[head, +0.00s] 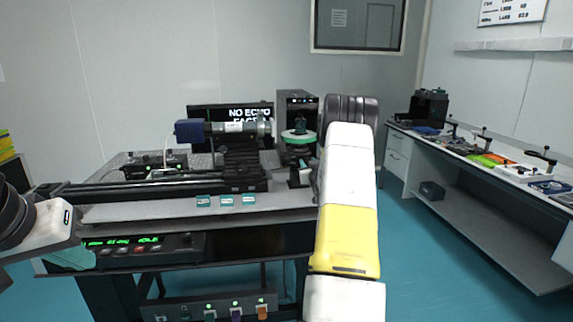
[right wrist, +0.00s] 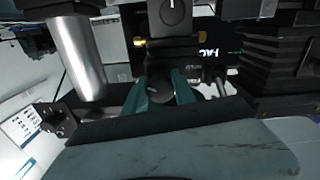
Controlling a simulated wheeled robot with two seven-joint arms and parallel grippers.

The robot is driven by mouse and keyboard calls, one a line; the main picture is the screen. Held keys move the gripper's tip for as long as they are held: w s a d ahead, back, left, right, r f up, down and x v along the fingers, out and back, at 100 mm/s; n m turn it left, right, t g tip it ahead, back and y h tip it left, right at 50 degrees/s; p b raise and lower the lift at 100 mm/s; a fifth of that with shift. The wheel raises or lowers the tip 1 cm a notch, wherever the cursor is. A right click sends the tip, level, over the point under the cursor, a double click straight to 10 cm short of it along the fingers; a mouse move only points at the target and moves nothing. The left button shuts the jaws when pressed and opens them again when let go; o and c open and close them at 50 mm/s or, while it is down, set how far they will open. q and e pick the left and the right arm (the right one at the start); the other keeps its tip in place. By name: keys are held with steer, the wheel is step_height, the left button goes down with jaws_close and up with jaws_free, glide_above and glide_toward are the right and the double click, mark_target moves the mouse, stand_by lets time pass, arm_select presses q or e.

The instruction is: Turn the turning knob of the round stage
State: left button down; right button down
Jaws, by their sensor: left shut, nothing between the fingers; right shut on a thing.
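The round stage (head: 298,137), with a green ring and a dark part on top, stands at the back of the table, just left of my right arm in the head view. In the right wrist view, the teal fingers of my right gripper (right wrist: 159,91) are shut on a dark round knob (right wrist: 158,87), one finger on each side. My arm hides this grip in the head view. My left gripper (head: 75,257) is at the lower left of the head view, beside the front control panel. It is shut and empty, away from the stage.
A blue-ended camera tube (head: 222,131) on a dark mount stands left of the stage. Several small teal-and-white boxes (head: 227,200) lie on the table's front strip (head: 140,212). A black box (head: 297,107) and a screen stand behind. A side bench (head: 470,155) with parts runs along the right.

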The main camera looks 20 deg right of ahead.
steer(key=m, duration=0.7)
steer(key=shift+f, duration=0.15)
steer(key=m, duration=0.6)
steer(key=shift+a+m, duration=0.1)
steer(key=shift+m, duration=0.3)
steer(key=c, duration=1)
jaws_free()
steer(key=v, duration=0.7)
steer(key=shift+s+a, duration=0.1)
steer(key=shift+s, duration=0.3)
